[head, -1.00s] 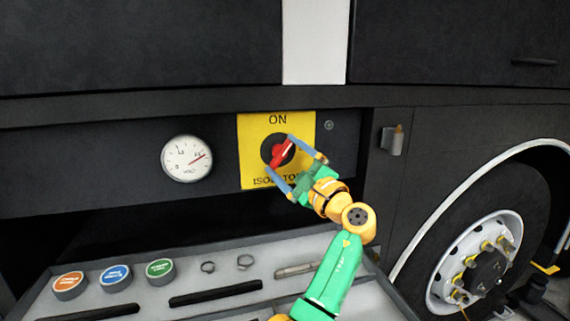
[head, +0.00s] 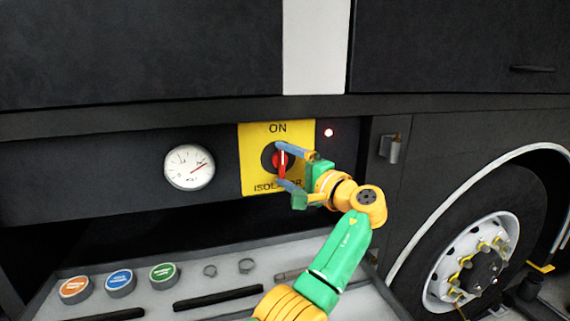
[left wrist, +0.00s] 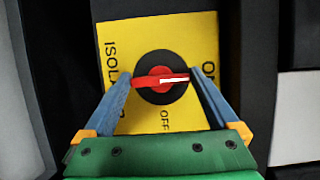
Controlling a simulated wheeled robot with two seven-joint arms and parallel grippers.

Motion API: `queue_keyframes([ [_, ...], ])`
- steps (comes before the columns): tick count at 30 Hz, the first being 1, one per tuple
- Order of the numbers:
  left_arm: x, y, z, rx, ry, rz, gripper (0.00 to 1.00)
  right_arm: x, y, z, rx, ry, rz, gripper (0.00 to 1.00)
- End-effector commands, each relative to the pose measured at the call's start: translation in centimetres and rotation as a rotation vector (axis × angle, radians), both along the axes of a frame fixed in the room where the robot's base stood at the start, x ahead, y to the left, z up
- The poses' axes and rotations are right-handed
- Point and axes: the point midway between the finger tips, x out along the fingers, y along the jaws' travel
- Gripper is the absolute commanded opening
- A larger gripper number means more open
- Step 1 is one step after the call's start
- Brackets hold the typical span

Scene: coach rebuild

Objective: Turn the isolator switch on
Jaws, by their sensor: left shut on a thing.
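The isolator switch has a red handle (head: 282,163) on a black round base, mounted on a yellow plate (head: 252,140) marked ON at the top and ISOLATOR at the bottom. The handle stands upright, in line with ON. In the left wrist view the red handle (left wrist: 150,81) lies level, its white-marked end towards ON, with OFF printed to one side. My left gripper (head: 279,163) is shut on the handle, one finger at each end; its fingers also show in the left wrist view (left wrist: 161,77). My right gripper is out of view.
A round volt gauge (head: 190,167) is to the left. Below is a grey tray (head: 215,290) with orange, blue and green-topped caps. A latch (head: 391,147) and a wheel (head: 475,262) are to the right.

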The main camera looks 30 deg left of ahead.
Motion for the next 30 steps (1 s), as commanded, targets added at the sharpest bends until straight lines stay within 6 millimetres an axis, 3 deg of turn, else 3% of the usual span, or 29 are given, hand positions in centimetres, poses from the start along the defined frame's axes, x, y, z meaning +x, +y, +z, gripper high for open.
queue_keyframes([
  [1,0.0,0.0,0.8,0.009,-0.017,-0.005,0.37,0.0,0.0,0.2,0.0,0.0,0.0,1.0],
  [15,0.0,0.0,0.8,0.004,-0.027,-0.003,0.38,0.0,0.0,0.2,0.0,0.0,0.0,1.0],
  [16,0.0,0.0,0.8,0.004,-0.027,-0.004,1.0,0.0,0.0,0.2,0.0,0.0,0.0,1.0],
  [23,-0.1,-0.3,0.5,0.001,-0.023,-0.004,1.0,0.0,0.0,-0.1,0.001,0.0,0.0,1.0],
  [30,-1.5,-4.9,0.2,0.001,-0.026,-0.007,1.0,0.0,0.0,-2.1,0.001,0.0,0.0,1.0],
])
